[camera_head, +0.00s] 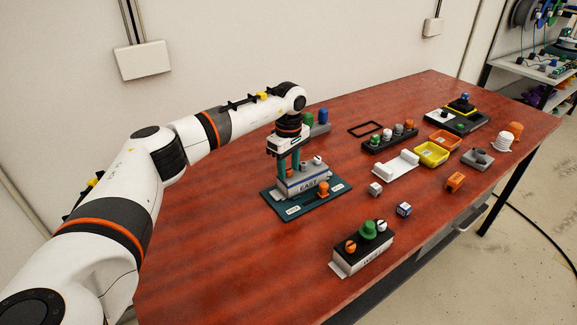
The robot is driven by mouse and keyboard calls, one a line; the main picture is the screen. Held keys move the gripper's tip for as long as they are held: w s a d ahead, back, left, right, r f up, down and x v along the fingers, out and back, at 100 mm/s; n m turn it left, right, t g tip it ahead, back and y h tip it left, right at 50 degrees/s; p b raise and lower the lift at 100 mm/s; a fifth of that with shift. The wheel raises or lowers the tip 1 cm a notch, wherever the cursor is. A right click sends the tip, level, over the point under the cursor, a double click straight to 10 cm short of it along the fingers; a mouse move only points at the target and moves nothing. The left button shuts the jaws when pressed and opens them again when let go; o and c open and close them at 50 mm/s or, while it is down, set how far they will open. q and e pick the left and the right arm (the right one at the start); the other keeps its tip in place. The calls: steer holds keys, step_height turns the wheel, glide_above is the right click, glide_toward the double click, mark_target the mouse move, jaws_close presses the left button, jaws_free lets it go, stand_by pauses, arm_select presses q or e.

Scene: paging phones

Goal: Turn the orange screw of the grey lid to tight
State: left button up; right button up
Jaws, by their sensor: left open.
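A box marked EAST (309,184) stands on a dark green base plate (280,206). Its top is a grey lid (312,175) with a blue and a light grey knob near its back. A small orange knob (323,189) stands at the front of the box, by the base plate; whether it belongs to the lid I cannot tell. My left gripper (288,174) points straight down over the left part of the lid. Its teal fingers are open, and they hide that part of the lid. My right gripper is out of view.
A second box with a black top (375,239) and orange, green and white knobs stands at the front. A white holder (396,165), a yellow tray (432,153) and small blocks lie to the right. The left part of the red table (215,230) is clear.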

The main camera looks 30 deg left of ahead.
mark_target(288, 169)
arm_select(q)
step_height(288, 169, up, 12)
steer(key=shift+b, duration=0.45)
steer(key=shift+f, duration=0.15)
